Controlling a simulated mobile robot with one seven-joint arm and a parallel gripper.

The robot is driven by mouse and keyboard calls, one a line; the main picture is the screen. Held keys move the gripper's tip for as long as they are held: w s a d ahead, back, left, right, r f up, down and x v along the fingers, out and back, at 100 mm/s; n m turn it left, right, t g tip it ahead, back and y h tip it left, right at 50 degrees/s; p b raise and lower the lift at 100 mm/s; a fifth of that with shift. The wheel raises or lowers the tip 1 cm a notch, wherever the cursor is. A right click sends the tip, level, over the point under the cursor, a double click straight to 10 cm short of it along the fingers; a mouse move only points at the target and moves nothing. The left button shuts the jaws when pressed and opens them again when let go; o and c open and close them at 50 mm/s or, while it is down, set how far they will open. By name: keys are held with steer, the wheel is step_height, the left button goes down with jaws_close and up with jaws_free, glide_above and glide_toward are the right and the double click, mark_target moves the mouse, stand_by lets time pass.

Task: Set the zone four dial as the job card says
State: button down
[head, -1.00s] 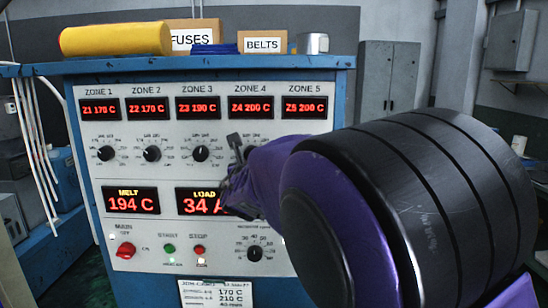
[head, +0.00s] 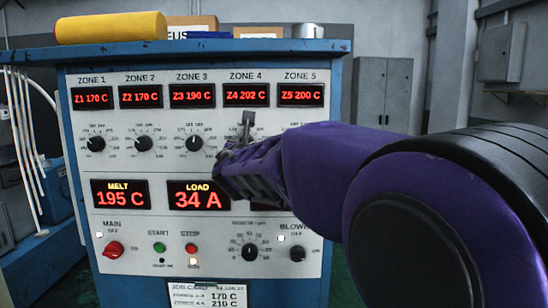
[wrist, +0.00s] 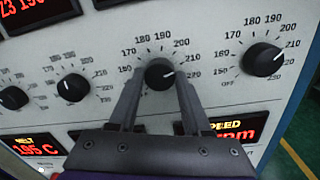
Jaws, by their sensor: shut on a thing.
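The zone four dial (wrist: 160,74) is a round black knob with a white pointer line. In the wrist view my gripper (wrist: 160,78) has one finger on each side of it and is shut on it. The pointer aims up and right, between about 200 and 210. In the head view my gripper (head: 236,142) hides this dial. The zone four display (head: 246,95) reads 202 C. The job card (head: 212,295) is cut off at the bottom edge; its lines for 170 C and 210 C show, but the zone labels are blurred.
The zone five dial (wrist: 262,59) is right of my gripper, the zone three dial (wrist: 72,86) left. The MELT display (head: 121,194) and LOAD display (head: 198,194) lie below. A MAIN knob (head: 113,248) and the start and stop buttons are lower on the panel.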

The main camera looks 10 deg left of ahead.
steer(key=shift+m+b, duration=0.3)
steer(key=shift+m, duration=0.1)
steer(key=shift+c, duration=1.7)
jaws_free()
